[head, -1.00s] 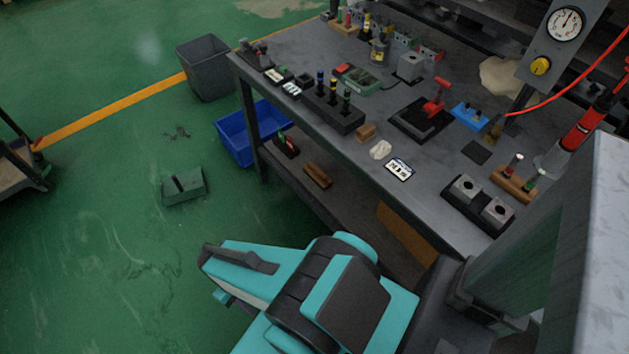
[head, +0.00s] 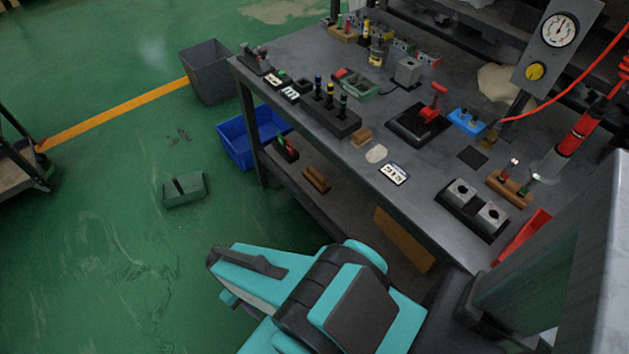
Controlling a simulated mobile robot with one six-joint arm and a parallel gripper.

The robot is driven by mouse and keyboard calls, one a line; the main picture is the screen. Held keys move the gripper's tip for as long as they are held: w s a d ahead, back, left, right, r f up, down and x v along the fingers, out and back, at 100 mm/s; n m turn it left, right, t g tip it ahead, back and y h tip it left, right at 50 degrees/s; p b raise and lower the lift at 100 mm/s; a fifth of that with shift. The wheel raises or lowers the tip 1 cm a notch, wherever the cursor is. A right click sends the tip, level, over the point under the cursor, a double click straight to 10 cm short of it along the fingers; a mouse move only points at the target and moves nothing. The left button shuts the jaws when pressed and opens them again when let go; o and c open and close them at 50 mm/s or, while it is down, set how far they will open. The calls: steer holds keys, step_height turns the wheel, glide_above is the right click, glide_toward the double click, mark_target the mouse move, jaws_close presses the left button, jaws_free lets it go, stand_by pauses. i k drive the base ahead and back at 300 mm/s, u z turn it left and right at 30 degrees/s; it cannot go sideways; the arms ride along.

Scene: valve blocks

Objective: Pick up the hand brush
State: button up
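No object shows clearly as a hand brush. My teal and black arm fills the bottom middle of the head view, in front of the bench. My gripper is not visible, so its opening and anything in it are hidden.
The grey workbench (head: 440,205) holds valve blocks, a red-handled fixture (head: 425,118) and a label card (head: 393,173). A blue bin (head: 235,147), grey bin (head: 208,75) and green box (head: 184,190) stand on the floor. Green floor at left is largely clear.

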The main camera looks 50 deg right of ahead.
mark_target(320, 183)
steer(key=z, duration=0.05)
steer(key=i, duration=0.9)
steer(key=u, duration=0.05)
